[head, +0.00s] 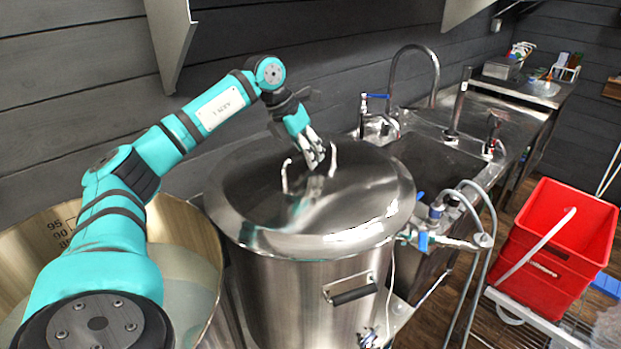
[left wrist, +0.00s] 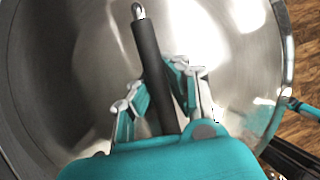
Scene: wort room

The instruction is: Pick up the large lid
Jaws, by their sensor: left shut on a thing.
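The large lid (head: 254,206) is a round, shiny steel dome lying on top of a tall steel kettle (head: 290,285) in the middle of the head view. It also fills much of the left wrist view (left wrist: 85,75). Its bar handle (left wrist: 148,60) looks dark with a metal end in the left wrist view. My left gripper (head: 318,160) reaches down to the handle at the lid's centre. In the left wrist view, the fingers of my left gripper (left wrist: 160,92) stand on both sides of the handle, shut on it. My right gripper is not in view.
An open steel vessel with volume markings (head: 185,228) stands left of the kettle. A sink (head: 425,155) with taps is behind right. Hoses and valves (head: 432,238) crowd the kettle's right side. A red crate (head: 545,275) stands at the right. The dark plank wall is close behind.

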